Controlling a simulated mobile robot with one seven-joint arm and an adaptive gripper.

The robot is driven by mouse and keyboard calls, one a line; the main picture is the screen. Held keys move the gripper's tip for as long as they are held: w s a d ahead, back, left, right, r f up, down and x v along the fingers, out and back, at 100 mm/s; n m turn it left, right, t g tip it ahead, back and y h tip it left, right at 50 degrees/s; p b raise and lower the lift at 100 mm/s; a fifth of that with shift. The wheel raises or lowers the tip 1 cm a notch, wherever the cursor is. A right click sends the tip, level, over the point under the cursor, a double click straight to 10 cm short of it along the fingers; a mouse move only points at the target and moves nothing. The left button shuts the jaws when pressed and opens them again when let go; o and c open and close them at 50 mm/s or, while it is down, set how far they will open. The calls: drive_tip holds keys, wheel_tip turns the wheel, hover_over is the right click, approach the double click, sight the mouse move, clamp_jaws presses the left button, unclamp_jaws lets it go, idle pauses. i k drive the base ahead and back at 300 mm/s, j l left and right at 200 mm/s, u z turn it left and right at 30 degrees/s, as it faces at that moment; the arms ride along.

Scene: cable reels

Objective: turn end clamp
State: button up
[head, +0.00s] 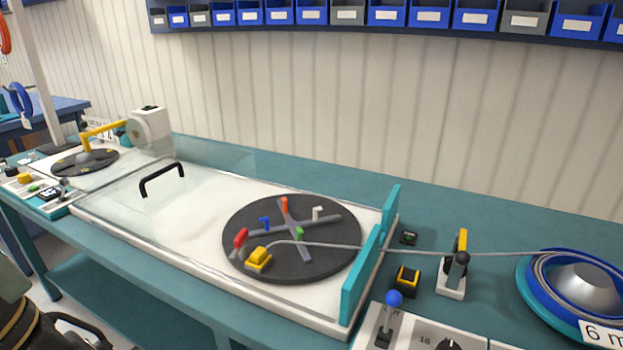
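A yellow clamp (259,257) sits at the near left edge of a dark round turntable (330,262), at the end of a grey cable (340,245). A red-handled piece (240,238) stands just beside it on the turntable's left edge. Which of these is the end clamp is not labelled. Dark parts that look like my arm show at the lower left corner, with a black curved part (82,331) that may be my gripper. It is cut off by the picture edge, well away from the clamp, and its fingers cannot be made out.
The turntable has a grey cross with small coloured pegs. A clear cover with a black handle (162,180) lies to its left. Teal guards (361,272) stand at its right. A blue-knobbed lever (393,299), a cable stand (457,265) and a blue reel (540,300) are further right.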

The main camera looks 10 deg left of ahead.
sight(240, 249)
drive_tip(key=k+j, duration=0.2)
drive_tip(key=j, duration=0.2)
drive_tip(key=k+j, duration=0.15)
drive_tip(key=j, duration=0.25)
drive_tip(key=k+j, duration=0.2)
drive_tip(key=j, duration=0.2)
drive_tip(key=i, duration=0.55)
drive_tip(key=l+z, duration=0.05)
